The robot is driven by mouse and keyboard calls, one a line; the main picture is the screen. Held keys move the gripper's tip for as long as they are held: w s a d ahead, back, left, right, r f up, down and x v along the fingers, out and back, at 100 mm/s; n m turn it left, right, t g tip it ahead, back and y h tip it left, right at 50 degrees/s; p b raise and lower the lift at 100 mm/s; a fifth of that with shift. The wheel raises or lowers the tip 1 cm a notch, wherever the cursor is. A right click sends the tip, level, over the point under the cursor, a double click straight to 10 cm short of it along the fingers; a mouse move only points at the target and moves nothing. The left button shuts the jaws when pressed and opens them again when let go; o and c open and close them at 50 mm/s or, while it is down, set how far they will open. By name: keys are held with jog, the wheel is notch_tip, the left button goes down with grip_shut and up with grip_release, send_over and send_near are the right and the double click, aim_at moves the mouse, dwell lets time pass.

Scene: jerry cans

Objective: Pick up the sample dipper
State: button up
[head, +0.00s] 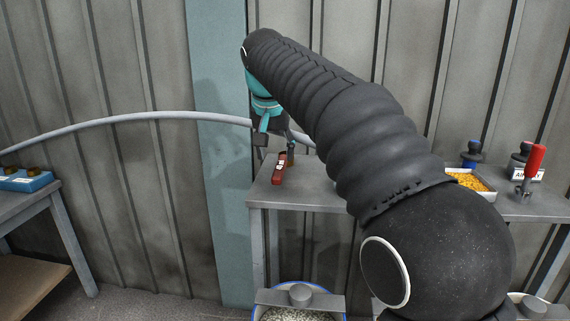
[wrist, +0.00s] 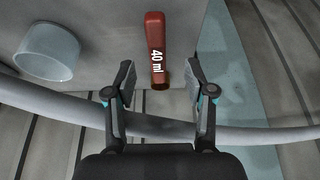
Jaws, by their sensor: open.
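The sample dipper (head: 279,168) has a red handle and lies near the left end of the grey table in the head view. In the wrist view the dipper (wrist: 156,45) is marked "40 ml", and its darker brownish end points toward my gripper. My gripper (wrist: 160,78) is open, with one finger on each side of the line of the dipper. The dipper's near end lies between the fingertips in the picture, and I see no finger touching it.
A pale translucent cup (wrist: 47,52) stands left of the dipper in the wrist view. A grey hose (head: 130,117) runs behind the table (head: 262,195). A tray of orange bits (head: 472,182) and a red-handled tool (head: 535,160) are at right. A bucket (head: 300,312) stands below.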

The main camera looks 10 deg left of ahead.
aim_at(279, 170)
jog(key=shift+d+x, duration=0.2)
jog(key=shift+x, duration=3.25)
jog(key=shift+s, duration=0.2)
grip_shut()
